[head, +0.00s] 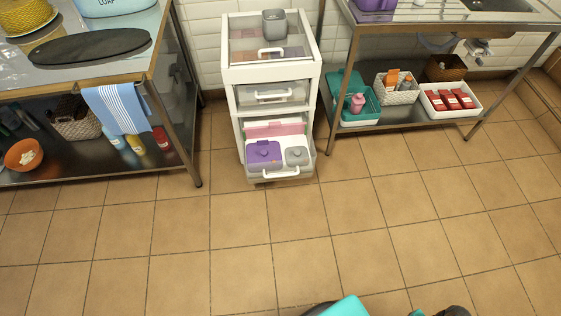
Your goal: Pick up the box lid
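A white drawer cart (235,110) stands against the tiled wall, its bottom drawer (294,173) pulled open. In that drawer a purple lid (263,151) with a small knob lies at the left, seemingly on a grey box. A smaller grey lid (297,154) with a knob lies to its right. A pink flat thing (272,129) stands behind them. I cannot tell which of the two lids is meant. Teal and dark parts of mine show at the bottom edge. My gripper's fingers are not in view.
A steel table (110,68) with a striped towel (118,106) stands at the left. A steel sink table (430,13) with bins on its lower shelf (400,118) stands at the right. The tiled floor (240,235) before the cart is clear.

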